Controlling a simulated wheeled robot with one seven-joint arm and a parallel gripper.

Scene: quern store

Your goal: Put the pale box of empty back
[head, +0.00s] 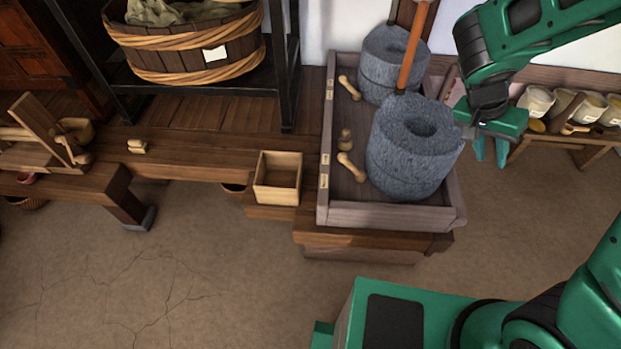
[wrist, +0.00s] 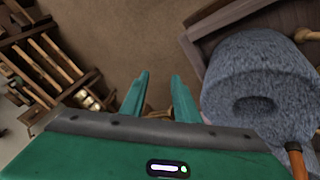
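A pale, open-topped wooden box (head: 277,195) stands upright at the right end of the low wooden bench, just left of the quern tray. Its inside looks empty from here. My gripper (head: 490,163) hangs in the air to the right of the front quern stone, well away from the box. Its two teal fingers point down and are apart, with nothing between them. In the wrist view, my gripper (wrist: 161,76) shows the same gap, with floor behind it. The box is not seen in the wrist view.
The wooden tray (head: 390,215) holds two grey querns, front (head: 390,165) and back (head: 375,75), with an upright orange handle (head: 411,50) and small wooden pieces. A shelf with bowls (head: 537,100) stands at right. The bench (head: 190,158) left of the box is mostly clear.

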